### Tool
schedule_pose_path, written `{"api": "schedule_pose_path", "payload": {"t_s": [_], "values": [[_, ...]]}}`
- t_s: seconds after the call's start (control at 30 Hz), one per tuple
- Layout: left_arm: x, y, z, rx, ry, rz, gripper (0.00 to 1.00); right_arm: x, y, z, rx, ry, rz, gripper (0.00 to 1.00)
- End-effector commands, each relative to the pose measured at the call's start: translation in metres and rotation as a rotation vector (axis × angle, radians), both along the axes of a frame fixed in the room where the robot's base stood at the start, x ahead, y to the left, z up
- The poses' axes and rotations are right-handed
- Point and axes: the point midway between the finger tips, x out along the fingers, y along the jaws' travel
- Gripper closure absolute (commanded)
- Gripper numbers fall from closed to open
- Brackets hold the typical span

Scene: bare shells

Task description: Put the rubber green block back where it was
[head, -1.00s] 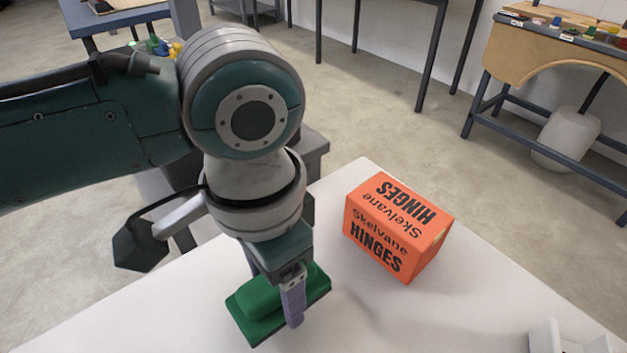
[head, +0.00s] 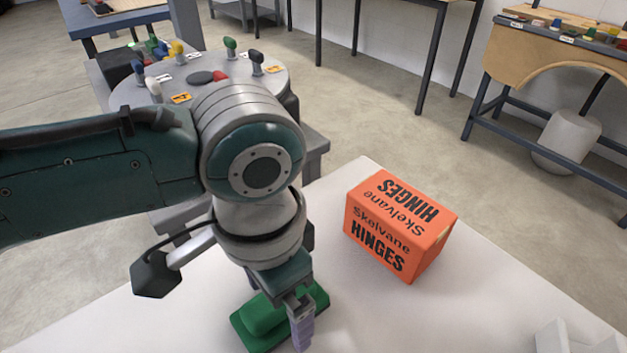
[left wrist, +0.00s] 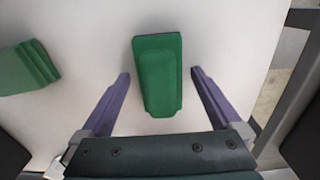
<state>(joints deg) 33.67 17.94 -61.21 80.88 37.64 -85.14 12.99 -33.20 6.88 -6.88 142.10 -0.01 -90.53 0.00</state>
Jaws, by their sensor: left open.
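A green block (head: 265,319) with a wide base and narrower raised top is on the white table under my left gripper (head: 301,327). In the left wrist view this green block (left wrist: 158,78) lies between the two purple fingers of the left gripper (left wrist: 160,76), with a gap on each side. The gripper is open. A second green block (left wrist: 27,68), stepped in shape, lies at the left edge of the left wrist view. I cannot make it out in the head view. Which block is rubber cannot be told. My right gripper is not in view.
An orange hinges box (head: 398,228) stands on the white table (head: 390,325), right of the gripper. A white object (head: 567,338) sits at the lower right. Behind my arm is a round table (head: 262,83) with coloured knobs. The table between gripper and white object is clear.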

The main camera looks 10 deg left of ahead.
Motion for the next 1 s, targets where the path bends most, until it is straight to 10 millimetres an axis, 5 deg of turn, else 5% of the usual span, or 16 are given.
{"api": "schedule_pose_path", "payload": {"t_s": [0.27,0.7,1.0], "values": [[0.001,0.000,0.011,0.000,-0.002,0.000,0.02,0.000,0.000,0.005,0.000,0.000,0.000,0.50],[0.001,0.000,0.103,-0.001,-0.003,-0.001,0.02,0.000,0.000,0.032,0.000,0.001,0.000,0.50],[0.000,0.000,0.124,-0.001,0.000,0.000,0.02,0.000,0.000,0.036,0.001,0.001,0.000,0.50]]}}
